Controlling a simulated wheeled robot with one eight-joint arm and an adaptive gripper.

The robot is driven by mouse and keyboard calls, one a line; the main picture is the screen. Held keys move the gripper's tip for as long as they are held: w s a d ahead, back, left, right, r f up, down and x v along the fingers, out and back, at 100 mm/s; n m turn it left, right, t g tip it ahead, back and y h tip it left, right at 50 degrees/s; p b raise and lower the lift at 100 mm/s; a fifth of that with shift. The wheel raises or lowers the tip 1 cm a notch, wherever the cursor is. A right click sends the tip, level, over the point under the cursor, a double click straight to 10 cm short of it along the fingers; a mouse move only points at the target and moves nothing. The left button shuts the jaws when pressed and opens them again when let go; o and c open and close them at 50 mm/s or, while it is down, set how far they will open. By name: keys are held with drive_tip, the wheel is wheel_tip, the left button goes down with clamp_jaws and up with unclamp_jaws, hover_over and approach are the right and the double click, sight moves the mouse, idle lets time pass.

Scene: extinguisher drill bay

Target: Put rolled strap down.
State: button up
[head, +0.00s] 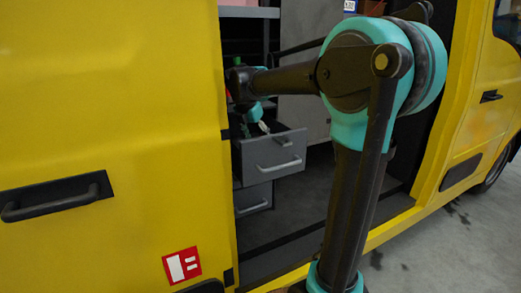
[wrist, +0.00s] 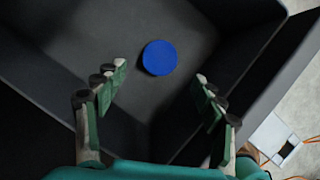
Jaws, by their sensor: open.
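The rolled strap (wrist: 159,58) shows in the wrist view as a round blue disc. It is inside the open grey drawer (wrist: 255,72), apparently lying on the dark drawer floor. My gripper (wrist: 160,80) is open, with its green-padded fingers apart on the left and right. The strap lies beyond the fingertips, between their lines, and neither finger visibly touches it. In the head view, my gripper is partly hidden at the pulled-out upper drawer (head: 262,155). The strap is hidden there by the drawer front.
The drawer is in the side doorway of a yellow van (head: 110,110). A second grey drawer (head: 253,199) is below it. A shelf (head: 250,12) is above my arm. The drawer walls stand close around my gripper.

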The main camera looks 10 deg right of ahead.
drive_tip(key=shift+v, duration=1.65)
